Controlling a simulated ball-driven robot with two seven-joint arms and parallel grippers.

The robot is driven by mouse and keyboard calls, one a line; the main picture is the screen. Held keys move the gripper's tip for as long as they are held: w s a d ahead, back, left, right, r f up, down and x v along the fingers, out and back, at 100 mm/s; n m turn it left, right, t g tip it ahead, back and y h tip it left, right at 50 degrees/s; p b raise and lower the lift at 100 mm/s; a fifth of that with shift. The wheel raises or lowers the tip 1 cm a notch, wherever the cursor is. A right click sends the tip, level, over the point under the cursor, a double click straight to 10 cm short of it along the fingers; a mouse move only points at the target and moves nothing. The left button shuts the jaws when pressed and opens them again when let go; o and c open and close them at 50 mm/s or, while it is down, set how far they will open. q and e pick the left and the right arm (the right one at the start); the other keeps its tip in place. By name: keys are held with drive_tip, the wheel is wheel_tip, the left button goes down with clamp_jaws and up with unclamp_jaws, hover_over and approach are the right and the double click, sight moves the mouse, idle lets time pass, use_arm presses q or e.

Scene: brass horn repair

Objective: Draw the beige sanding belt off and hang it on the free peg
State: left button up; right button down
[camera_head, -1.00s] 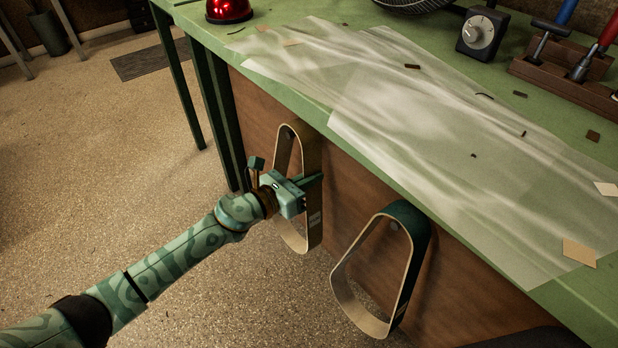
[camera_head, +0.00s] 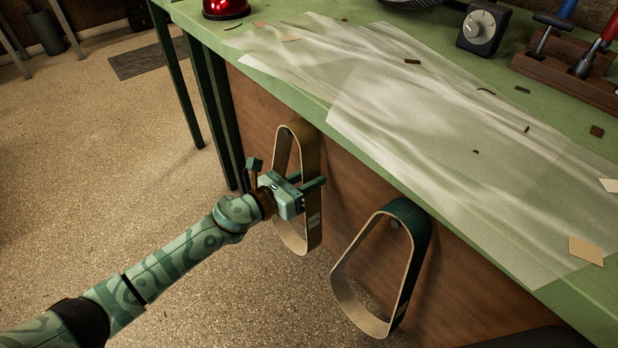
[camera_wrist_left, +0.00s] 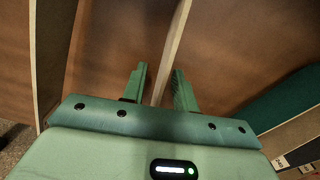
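The beige sanding belt (camera_head: 312,230) hangs as a long loop on the bench's front panel, with an olive-brown outer face and a pale edge. My left gripper (camera_head: 309,187) is at its right-hand strand, about halfway down. In the left wrist view the gripper (camera_wrist_left: 160,88) is open, and the strand's pale edge (camera_wrist_left: 172,50) runs between the two fingers with gaps on both sides. A second belt, dark green outside (camera_head: 416,232), hangs to the right over a peg (camera_head: 395,224). I see no free peg. My right gripper is out of view.
The green bench top (camera_head: 320,107) overhangs the brown front panel (camera_head: 350,170). Translucent sheeting and scraps cover the top. A red dome (camera_head: 226,7), a dial box (camera_head: 482,30) and a wooden tool rack (camera_head: 565,75) stand on it. The floor to the left is open.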

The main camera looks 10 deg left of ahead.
use_arm(q)
drive_tip(key=shift+s, duration=0.1)
idle(0.3)
drive_tip(key=v, duration=0.8)
drive_tip(key=shift+p, duration=0.3)
idle(1.4)
